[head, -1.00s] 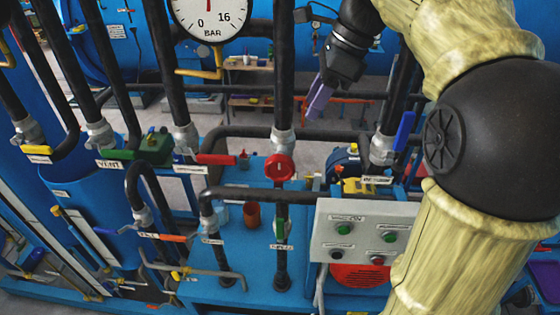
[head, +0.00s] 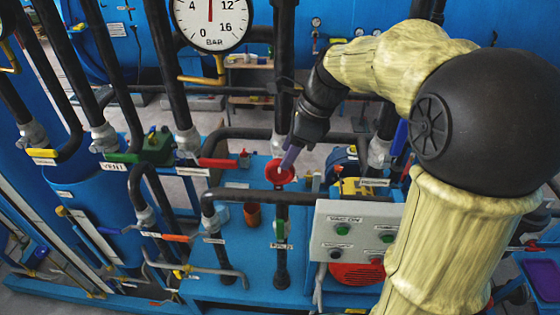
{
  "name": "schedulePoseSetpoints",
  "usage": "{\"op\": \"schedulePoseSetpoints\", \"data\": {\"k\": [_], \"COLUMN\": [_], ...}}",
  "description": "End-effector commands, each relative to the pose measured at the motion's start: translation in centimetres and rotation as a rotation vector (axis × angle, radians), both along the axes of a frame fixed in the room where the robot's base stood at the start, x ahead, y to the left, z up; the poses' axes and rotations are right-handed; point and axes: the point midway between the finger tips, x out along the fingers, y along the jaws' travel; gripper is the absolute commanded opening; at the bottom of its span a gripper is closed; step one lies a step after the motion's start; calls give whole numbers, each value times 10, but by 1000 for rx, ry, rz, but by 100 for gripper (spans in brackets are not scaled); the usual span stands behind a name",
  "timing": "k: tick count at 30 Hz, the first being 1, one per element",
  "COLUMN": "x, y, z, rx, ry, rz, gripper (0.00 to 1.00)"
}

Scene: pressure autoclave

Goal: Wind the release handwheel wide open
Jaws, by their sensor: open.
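A small red handwheel (head: 272,172) sits on a dark vertical pipe near the middle of the head view; I take it for the release handwheel. My gripper (head: 289,160), with purple fingers, points down and left at it. The fingers overlap the wheel's right side in the picture and hide part of it. Only one finger shows clearly, and the gripper is open. I cannot tell whether it touches the wheel. A round pressure gauge (head: 212,18) marked in BAR hangs above, its needle pointing up.
A grey control panel (head: 335,243) with green and black buttons stands below right. A red lever (head: 217,163), a green lever (head: 122,157) and a blue lever (head: 399,138) sit on neighbouring pipes. Dark vertical and horizontal pipes crowd the space around the handwheel.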

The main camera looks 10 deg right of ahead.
Motion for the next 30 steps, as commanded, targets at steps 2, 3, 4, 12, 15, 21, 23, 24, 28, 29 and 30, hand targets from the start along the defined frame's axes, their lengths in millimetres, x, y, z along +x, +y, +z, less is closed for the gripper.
{"op": "schedulePoseSetpoints", "data": {"k": [2, 3, 4, 12, 15, 21, 23, 24, 28, 29, 30], "x": [1, 1, 1, 4, 4, 4, 4, 4, 4, 4, 4], "y": [5, 8, 10, 20, 21, 21, 21, 21, 21, 21, 21], "z": [-11, -18, -23, -50, -52, -52, -52, -52, -52, -52, -52], "rx": [1, 0, 0, 0, 0, 0, 0, 0, 0, 0, 0], "ry": [6, 6, 6, 2, 1, 0, 0, 0, 0, 0, 0], "rz": [3, 2, 2, 0, 0, 0, 0, 0, 0, 0, 0], "gripper": [44, 44, 44, 44, 44, 40, 28, 20, 0, 0, 0]}}
